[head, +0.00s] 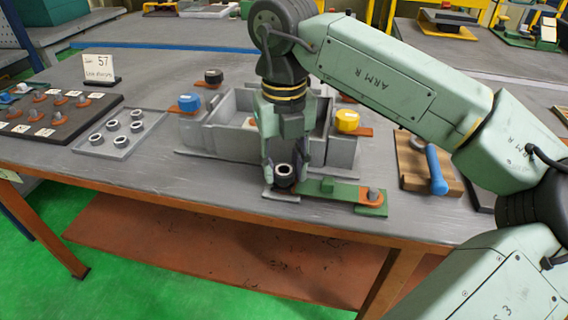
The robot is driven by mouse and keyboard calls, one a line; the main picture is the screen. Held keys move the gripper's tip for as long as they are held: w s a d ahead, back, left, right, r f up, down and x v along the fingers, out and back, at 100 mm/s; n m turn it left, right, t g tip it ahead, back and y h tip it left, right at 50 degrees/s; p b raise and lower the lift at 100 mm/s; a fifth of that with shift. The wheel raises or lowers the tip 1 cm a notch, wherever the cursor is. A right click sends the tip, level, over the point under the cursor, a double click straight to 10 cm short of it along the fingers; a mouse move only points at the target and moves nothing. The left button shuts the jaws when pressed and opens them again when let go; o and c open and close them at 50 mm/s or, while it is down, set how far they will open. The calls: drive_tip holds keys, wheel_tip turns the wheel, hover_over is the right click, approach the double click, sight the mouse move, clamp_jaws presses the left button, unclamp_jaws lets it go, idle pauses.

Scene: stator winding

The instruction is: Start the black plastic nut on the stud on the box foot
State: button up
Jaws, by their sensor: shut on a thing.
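My gripper (285,172) points down at the front of the grey box (218,137), its fingers on either side of a black nut (285,182). It is shut on this nut, which has a pale ring at its top. The nut is upright, directly above or on the grey box foot (281,197) near the table's front edge. The stud cannot be made out, and I cannot tell whether the nut touches it. The gripper and wrist hide the middle of the box.
A green bar (334,190) with an orange lug lies right of the foot. A blue cap (188,102), black cap (213,76) and yellow cap (347,119) surround the box. A tray (150,118) of metal rings stands left; a wooden board (413,168) with a blue-handled tool right.

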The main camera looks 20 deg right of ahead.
drive_tip(key=shift+f+b, duration=0.45)
drive_tip(key=shift+b, duration=0.15)
idle(1.3)
drive_tip(key=shift+m, duration=0.3)
drive_tip(key=m+b, duration=0.2)
drive_tip(key=m, duration=0.2)
drive_tip(key=shift+f, duration=0.15)
drive_tip(key=shift+s+r+m+b, duration=0.15)
drive_tip(key=shift+r+m+b, duration=0.15)
drive_tip(key=shift+m, duration=0.6)
clamp_jaws()
